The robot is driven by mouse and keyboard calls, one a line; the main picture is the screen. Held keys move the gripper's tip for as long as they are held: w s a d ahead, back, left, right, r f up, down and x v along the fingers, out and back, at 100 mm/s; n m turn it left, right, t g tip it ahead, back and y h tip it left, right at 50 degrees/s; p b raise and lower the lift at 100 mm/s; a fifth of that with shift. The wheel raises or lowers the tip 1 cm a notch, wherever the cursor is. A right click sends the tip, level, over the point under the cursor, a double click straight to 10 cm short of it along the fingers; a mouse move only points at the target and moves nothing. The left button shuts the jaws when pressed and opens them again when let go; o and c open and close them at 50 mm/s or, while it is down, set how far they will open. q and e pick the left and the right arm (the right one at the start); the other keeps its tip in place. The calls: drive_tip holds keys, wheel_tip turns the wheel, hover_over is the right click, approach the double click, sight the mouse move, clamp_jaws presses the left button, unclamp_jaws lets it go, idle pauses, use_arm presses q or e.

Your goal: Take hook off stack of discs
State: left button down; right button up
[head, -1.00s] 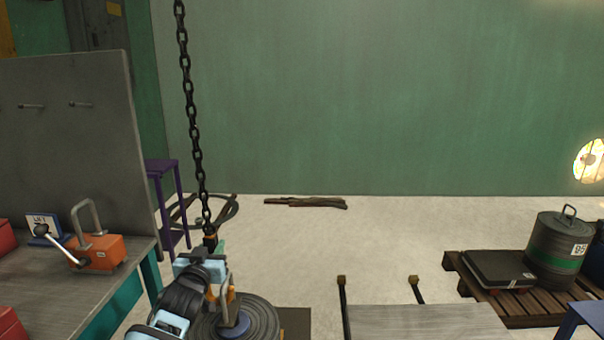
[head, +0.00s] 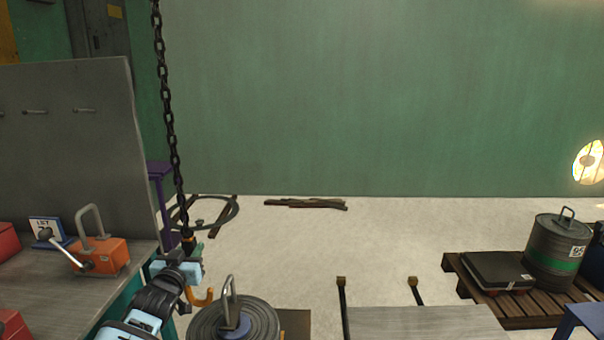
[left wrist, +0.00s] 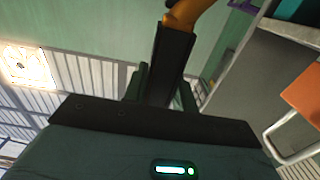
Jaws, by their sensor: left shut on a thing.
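The orange hook (head: 201,297) hangs at the end of a dark chain (head: 170,130), just left of the disc stack. My left gripper (head: 190,252) is shut on the hook's upper part; the left wrist view also shows part of the orange hook (left wrist: 186,16) beyond the fingers. The stack of dark discs (head: 262,318) stands at the bottom of the head view with an upright metal loop (head: 229,290) on top. The hook is apart from the loop, to its left. My right gripper is not in view.
A grey bench (head: 75,286) with an orange lifting magnet (head: 101,255) stands at left. A flat cart (head: 425,322) is right of the stack. A wooden pallet (head: 470,285) holds a dark canister (head: 556,250). Open floor lies behind.

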use_arm(q)
drive_tip(key=shift+r, duration=0.5)
drive_tip(key=c, duration=1.5)
unclamp_jaws()
drive_tip(key=o, duration=0.5)
drive_tip(key=shift+f, duration=0.1)
drive_tip(key=shift+c, duration=0.2)
drive_tip(key=shift+s+f, duration=0.1)
drive_tip(key=shift+f, duration=0.4)
drive_tip(key=shift+r, duration=0.1)
